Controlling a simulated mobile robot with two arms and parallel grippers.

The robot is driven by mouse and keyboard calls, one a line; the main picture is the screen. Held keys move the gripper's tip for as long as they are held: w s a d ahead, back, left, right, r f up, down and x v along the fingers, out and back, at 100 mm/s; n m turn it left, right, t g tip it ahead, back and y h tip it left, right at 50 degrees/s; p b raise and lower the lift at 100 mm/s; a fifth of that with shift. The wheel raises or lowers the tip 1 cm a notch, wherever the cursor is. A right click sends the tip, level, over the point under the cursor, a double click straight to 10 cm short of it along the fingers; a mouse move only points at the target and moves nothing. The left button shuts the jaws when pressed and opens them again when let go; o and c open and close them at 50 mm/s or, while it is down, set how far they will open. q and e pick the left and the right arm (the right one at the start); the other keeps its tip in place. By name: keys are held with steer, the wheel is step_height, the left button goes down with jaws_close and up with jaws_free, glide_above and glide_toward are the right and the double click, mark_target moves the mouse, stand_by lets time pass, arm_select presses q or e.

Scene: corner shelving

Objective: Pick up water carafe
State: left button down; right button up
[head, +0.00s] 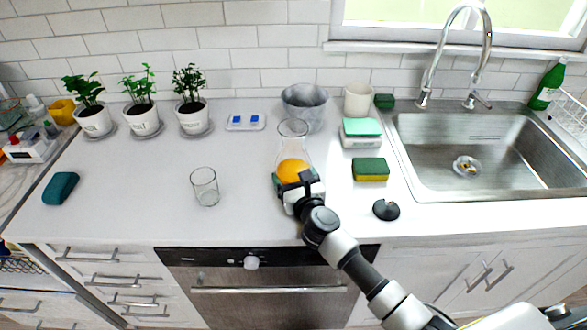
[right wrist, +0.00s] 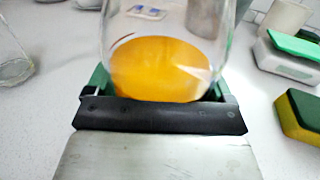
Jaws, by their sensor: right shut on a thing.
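The water carafe (head: 293,150) is clear glass with orange liquid in its lower part. It stands upright on the white counter near the middle of the head view. My right gripper (head: 296,184) comes from the front right and is shut on the carafe's lower body. In the right wrist view the carafe (right wrist: 165,65) fills the top middle, between the green-edged fingers of the gripper (right wrist: 158,92). Its base is hidden behind the gripper. My left gripper is not in view.
An empty glass (head: 204,187) stands left of the carafe. A grey pot (head: 305,107) is just behind it. A sponge (head: 370,170), a green-lidded box (head: 362,133) and a black round item (head: 386,210) lie to the right, before the sink (head: 470,185).

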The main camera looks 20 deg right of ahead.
mark_target(293, 162)
steer(key=shift+w+r, duration=0.1)
steer(key=shift+r, duration=0.2)
steer(key=shift+r+p, duration=0.55)
steer(key=shift+r, duration=0.2)
step_height(293, 162, up, 3)
steer(key=shift+f+p, duration=0.15)
steer(key=shift+p, duration=0.35)
steer(key=s+d+r+p, duration=0.1)
steer(key=s+d+r, duration=0.5)
steer(key=d, duration=0.3)
steer(key=shift+s+r, duration=0.15)
steer(key=shift+s, duration=0.4)
steer(key=shift+s+d, duration=0.1)
